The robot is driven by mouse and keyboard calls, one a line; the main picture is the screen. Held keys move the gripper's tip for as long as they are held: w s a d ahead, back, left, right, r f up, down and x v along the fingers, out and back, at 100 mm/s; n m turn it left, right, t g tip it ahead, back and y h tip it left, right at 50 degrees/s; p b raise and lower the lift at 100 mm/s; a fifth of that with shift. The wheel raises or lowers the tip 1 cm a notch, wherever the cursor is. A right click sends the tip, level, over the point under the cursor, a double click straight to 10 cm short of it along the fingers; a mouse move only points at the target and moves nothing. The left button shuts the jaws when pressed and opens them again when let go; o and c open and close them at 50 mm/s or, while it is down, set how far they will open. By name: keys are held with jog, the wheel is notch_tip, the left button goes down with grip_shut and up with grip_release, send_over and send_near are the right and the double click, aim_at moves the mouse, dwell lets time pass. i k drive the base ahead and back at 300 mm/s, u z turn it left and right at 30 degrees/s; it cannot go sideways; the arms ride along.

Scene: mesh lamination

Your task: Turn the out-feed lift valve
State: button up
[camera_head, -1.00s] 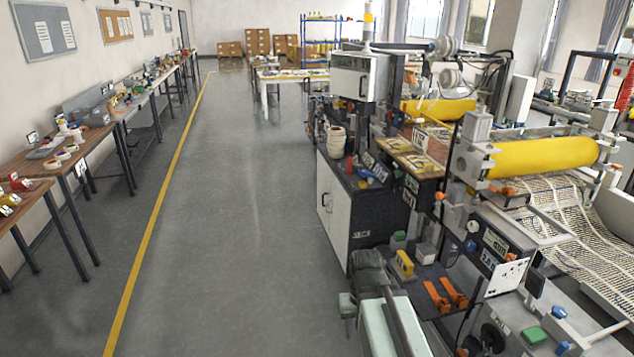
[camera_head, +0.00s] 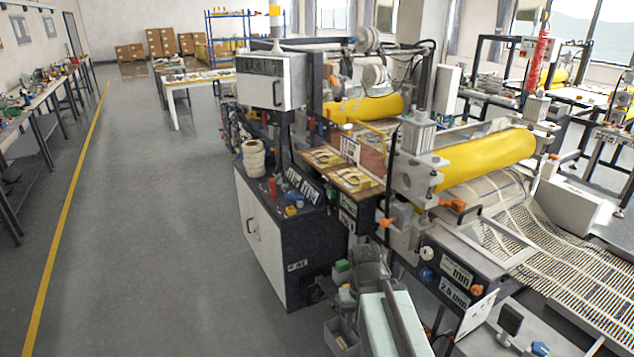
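The lamination machine has a yellow roller (camera_head: 485,160) over a mesh web (camera_head: 560,245) on the right. An orange lever (camera_head: 453,205) sits below the roller's near end, and a smaller orange handle (camera_head: 387,222) is on the grey post to its left. The front panel (camera_head: 455,275) carries a blue knob (camera_head: 426,275), an orange-red knob (camera_head: 477,290) and display plates. I cannot tell which of these is the out-feed lift valve. My arm rises at the bottom centre, in front of the machine's lower front. I cannot make out my gripper's fingers.
A black-topped cabinet (camera_head: 270,245) with tape rolls (camera_head: 254,160) stands left of the panel. The grey floor (camera_head: 150,220) is open to the left, up to a yellow line (camera_head: 62,215) and benches.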

aim_at(300, 199)
jog(key=z, duration=0.05)
jog(key=i, duration=1.2)
jog(key=u, duration=1.1)
jog(key=i, duration=0.5)
jog(key=u, duration=0.9)
